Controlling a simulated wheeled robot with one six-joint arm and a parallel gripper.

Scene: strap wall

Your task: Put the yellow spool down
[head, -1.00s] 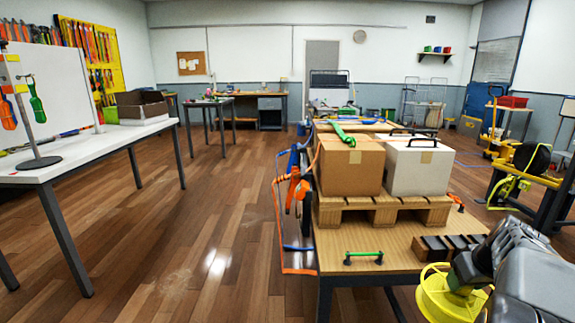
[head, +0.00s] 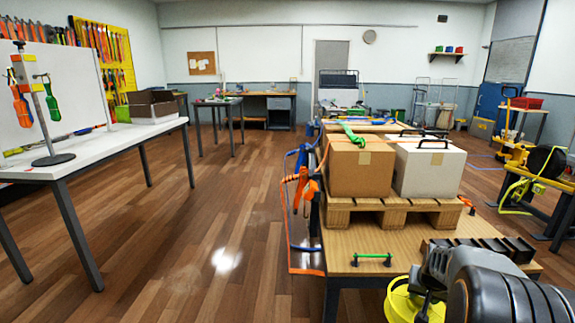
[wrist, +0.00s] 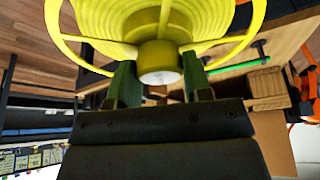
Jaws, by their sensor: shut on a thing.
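The yellow spool (head: 408,303) shows at the bottom of the head view, low beside the near edge of the wooden table (head: 345,262), partly hidden by my arm. In the wrist view the yellow spool (wrist: 150,25) fills the top, and my gripper (wrist: 158,80) is shut on its hub, one finger on each side. The spool's upper part is cut off by the frame. I cannot tell from these views whether anything touches the spool from below.
A green handle (head: 371,259) and a dark slotted block (head: 480,247) are on the near tabletop. Behind them a pallet (head: 392,208) carries a brown box (head: 360,170) and a white box (head: 428,170). Orange and blue straps hang at the table's left side. Floor to the left is open.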

